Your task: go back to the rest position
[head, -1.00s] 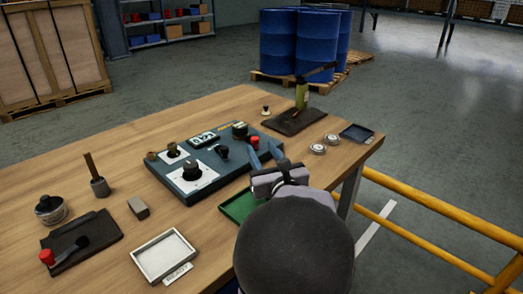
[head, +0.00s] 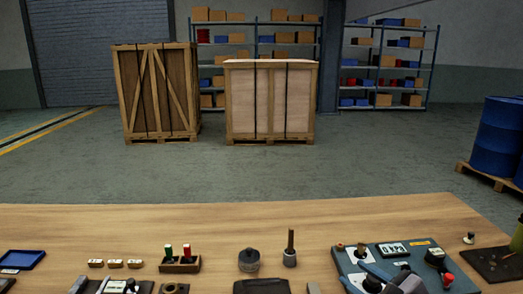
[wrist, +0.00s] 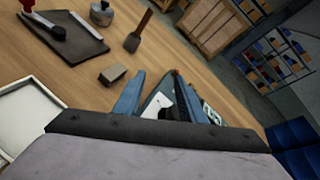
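The panel carries dark knobs, a display and a red button (head: 448,279). The height of the fingers above the panel is hard to tell.
A small block (wrist: 113,75) and a brush-like tool (wrist: 138,33) stand left of the fingers. A dark mat (wrist: 70,38) and a white tray (wrist: 25,115) lie further left. The back of the wooden table (head: 200,222) is clear.

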